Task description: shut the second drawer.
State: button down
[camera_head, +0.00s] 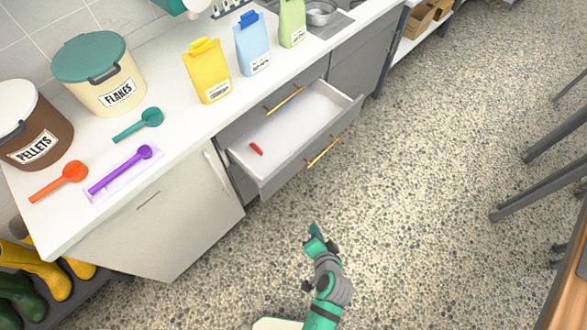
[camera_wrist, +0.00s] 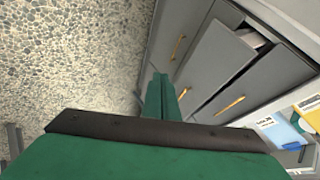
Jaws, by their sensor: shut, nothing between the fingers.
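The second drawer (camera_head: 318,148) is pulled open below a closed top drawer, its white interior showing and a small red object (camera_head: 256,149) lying inside. It carries a gold bar handle (camera_head: 323,152). My gripper (camera_head: 316,236) is shut and empty, in front of the drawer and apart from it over the floor. In the wrist view the closed green fingers (camera_wrist: 163,97) point toward the grey fronts. The open drawer's front (camera_wrist: 215,58) shows there beyond the fingers.
The white counter (camera_head: 190,125) above holds bins, scoops and several cartons, including a yellow carton (camera_head: 207,72). Yellow boots (camera_head: 40,270) stand at lower left. Dark table legs (camera_head: 540,175) are at right. Speckled floor (camera_head: 420,180) before the drawers is clear.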

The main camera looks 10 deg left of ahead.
jog(key=w+r+g+y, duration=0.1)
jog(key=w+r+y, duration=0.2)
jog(key=w, duration=0.5)
jog(key=g+y, duration=0.2)
jog(key=y, duration=0.2)
send_near(287, 166)
jog(key=shift+n, duration=0.3)
jog(key=x, duration=0.5)
jog(key=shift+s+f, duration=0.2)
jog(key=shift+w+a, duration=0.3)
jog(key=shift+a, duration=0.15)
